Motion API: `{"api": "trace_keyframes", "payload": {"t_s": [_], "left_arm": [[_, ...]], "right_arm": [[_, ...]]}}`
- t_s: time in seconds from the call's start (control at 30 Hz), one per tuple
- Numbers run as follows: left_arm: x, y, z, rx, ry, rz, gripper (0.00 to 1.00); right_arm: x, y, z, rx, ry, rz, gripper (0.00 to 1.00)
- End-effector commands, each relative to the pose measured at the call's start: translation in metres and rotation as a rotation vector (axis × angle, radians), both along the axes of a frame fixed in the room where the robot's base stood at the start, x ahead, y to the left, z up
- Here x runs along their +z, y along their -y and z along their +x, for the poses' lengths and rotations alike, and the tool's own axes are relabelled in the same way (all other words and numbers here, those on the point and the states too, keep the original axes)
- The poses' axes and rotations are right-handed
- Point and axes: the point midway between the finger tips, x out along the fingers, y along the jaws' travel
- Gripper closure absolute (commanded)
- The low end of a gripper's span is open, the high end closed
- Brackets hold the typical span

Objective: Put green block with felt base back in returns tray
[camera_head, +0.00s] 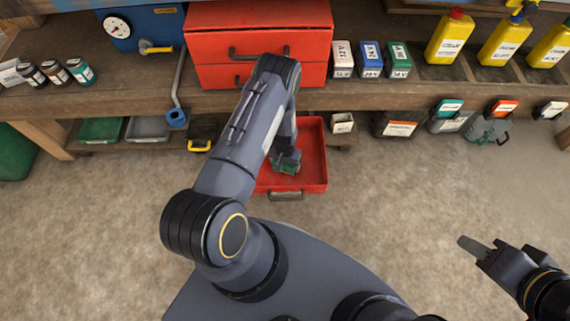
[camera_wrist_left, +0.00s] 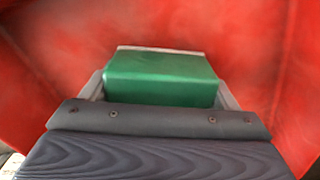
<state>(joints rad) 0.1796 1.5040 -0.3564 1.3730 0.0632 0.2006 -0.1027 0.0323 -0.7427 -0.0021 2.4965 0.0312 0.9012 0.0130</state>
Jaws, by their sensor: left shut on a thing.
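The green block (camera_wrist_left: 160,80) is between the fingers of my left gripper, with a thin pale strip along its far edge in the left wrist view. My left gripper (camera_head: 287,158) is shut on it. In the head view the block (camera_head: 286,168) is small and partly covered by the gripper. It is inside the outline of a red open-topped tray or drawer (camera_head: 313,152) with a front handle; whether it touches the bottom I cannot tell. Red surfaces surround the block in the wrist view. My right gripper (camera_head: 476,248) is at the lower right, over the floor, away from the block.
A closed red drawer cabinet (camera_head: 262,25) stands on the wooden bench (camera_head: 130,98). White, blue and green labelled boxes (camera_head: 370,58) and yellow bottles (camera_head: 450,38) stand to its right. A low shelf holds bins, including a green one (camera_head: 100,130).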

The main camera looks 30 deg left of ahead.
Motion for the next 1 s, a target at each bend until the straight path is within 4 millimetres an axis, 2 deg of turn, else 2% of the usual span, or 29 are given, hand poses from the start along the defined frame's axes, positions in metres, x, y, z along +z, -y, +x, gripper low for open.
{"api": "trace_keyframes", "payload": {"t_s": [0.33, 0.37, 0.47, 0.77, 0.87, 1.0], "left_arm": [[-0.003, 0.0, 0.001, 0.001, 0.002, 0.0, 0.43], [-0.002, 0.0, 0.001, 0.001, 0.002, 0.0, 0.14], [-0.002, 0.0, 0.0, 0.001, 0.001, 0.0, 0.01], [0.003, 0.0, 0.0, 0.001, 0.001, 0.0, 0.0], [0.015, 0.0, 0.002, 0.001, 0.003, 0.0, 0.0], [0.044, 0.0, 0.002, 0.002, 0.003, 0.0, 0.0]], "right_arm": [[-0.005, 0.0, 0.0, 0.0, 0.0, 0.0, 0.64], [-0.003, 0.0, 0.0, 0.0, 0.0, 0.0, 0.64], [-0.003, 0.0, 0.0, 0.0, 0.0, 0.0, 0.64], [0.002, 0.0, 0.0, 0.0, 0.0, 0.0, 0.64], [0.007, 0.0, 0.0, 0.0, 0.0, 0.0, 0.64], [0.018, 0.0, 0.0, 0.0, 0.0, 0.0, 0.64]]}}
